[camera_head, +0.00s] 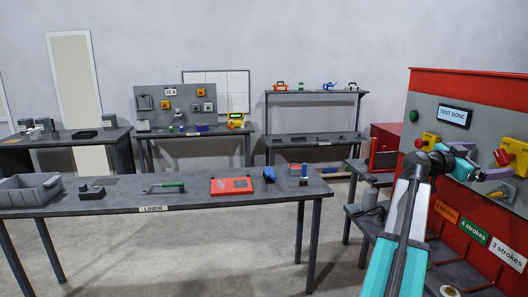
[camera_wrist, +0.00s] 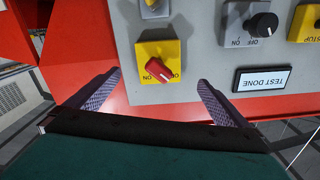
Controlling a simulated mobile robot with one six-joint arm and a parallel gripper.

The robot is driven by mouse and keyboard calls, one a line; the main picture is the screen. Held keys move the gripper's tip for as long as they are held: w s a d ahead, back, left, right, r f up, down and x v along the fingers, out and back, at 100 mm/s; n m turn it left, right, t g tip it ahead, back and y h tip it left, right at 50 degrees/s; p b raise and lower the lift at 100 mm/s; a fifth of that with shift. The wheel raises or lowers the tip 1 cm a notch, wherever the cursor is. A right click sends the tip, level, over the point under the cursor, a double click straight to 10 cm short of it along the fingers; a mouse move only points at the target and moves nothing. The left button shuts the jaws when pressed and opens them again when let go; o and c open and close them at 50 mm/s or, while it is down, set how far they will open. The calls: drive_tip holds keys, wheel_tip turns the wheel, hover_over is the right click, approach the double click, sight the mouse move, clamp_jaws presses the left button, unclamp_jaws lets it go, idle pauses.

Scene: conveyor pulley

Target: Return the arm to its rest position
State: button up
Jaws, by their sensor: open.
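My arm reaches up from the bottom right in the head view toward the red and grey machine panel (camera_head: 470,112). My gripper (camera_head: 490,173) is near the panel's yellow switch with a red knob (camera_head: 504,157). In the wrist view, which shows the panel upside down, my gripper (camera_wrist: 159,80) is open and its two fingers stand apart. The red knob (camera_wrist: 159,71) on its yellow plate appears between and beyond the fingertips. Nothing is held between the fingers. I cannot tell the exact gap to the panel.
A display (camera_head: 454,116) on the panel reads TEST DONE. More switches (camera_head: 429,141) flank the arm. Stroke signs (camera_head: 473,232) line the machine below. The LINER table (camera_head: 110,203) holds a grey bin, a red box and tools. The floor between the tables is clear.

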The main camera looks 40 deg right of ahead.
drive_tip(key=w+a+f+n+t, duration=0.35)
drive_tip(key=w+f, duration=0.75)
drive_tip(key=w, duration=0.5)
drive_tip(key=w+a+f+n+t, duration=0.3)
drive_tip(key=w+a+f, duration=0.1)
drive_tip(key=w+f, duration=0.95)
drive_tip(key=w+a+f+n+t+y, duration=0.2)
drive_tip(key=w+a+f, duration=0.6)
drive_tip(key=a+f, duration=0.35)
drive_tip(key=w+a+f+n+t+y, duration=0.2)
drive_tip(key=w+a+f+n, duration=0.1)
drive_tip(key=w+a+f, duration=0.85)
drive_tip(key=s+a+f+n+g+y, duration=0.1)
drive_tip(key=s+a+f+n+y, duration=0.3)
drive_tip(key=a+f, duration=1)
drive_tip(key=s+a+f+n+g+y, duration=0.15)
drive_tip(key=s+a+f, duration=0.45)
drive_tip(key=a+f, duration=0.8)
drive_tip(key=s+a+f+n+g+y, duration=0.2)
drive_tip(key=s+a+f+n+y, duration=0.1)
drive_tip(key=s+a, duration=0.7)
drive_tip(key=s+a+f+n+g+y, duration=0.3)
drive_tip(key=s+a+f+n, duration=0.2)
drive_tip(key=s+a, duration=0.6)
drive_tip(key=shift+s+n, duration=0.8)
drive_tip(key=shift+s, duration=0.3)
